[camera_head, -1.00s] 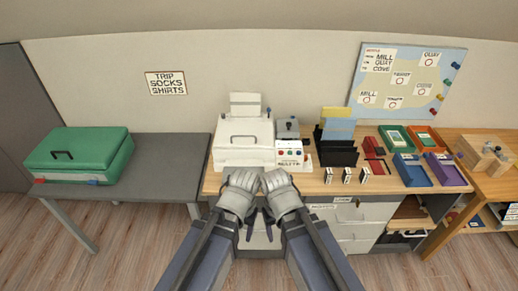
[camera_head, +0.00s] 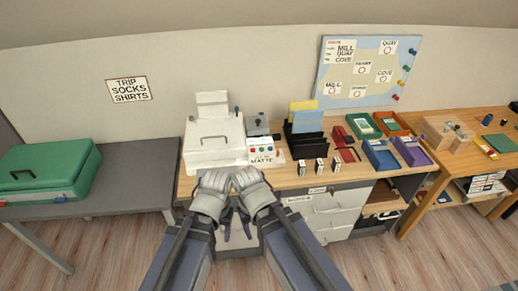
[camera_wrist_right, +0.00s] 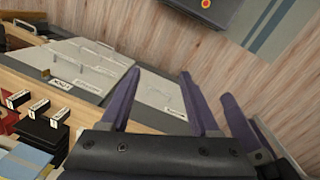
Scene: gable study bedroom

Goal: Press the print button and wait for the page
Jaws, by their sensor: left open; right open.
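The white printer (camera_head: 213,143) stands on the wooden desk at its left end, with a sheet upright at its top back. A small white panel with red, green and blue buttons (camera_head: 258,149) and a MATTE label sits at its right side. Which button is for print I cannot tell. My left gripper (camera_head: 227,232) and my right gripper (camera_head: 247,230) hang low, side by side, in front of the desk's front edge, touching neither printer nor panel. Both are empty. In the right wrist view my right gripper (camera_wrist_right: 160,78) has its purple fingers apart.
A grey box (camera_head: 256,125) stands behind the panel. A black file holder (camera_head: 305,145), small label blocks (camera_head: 319,165) and coloured trays (camera_head: 380,155) fill the desk to the right. A green case (camera_head: 45,170) lies on the grey table (camera_head: 130,199) at left. Drawers (camera_head: 335,215) are below.

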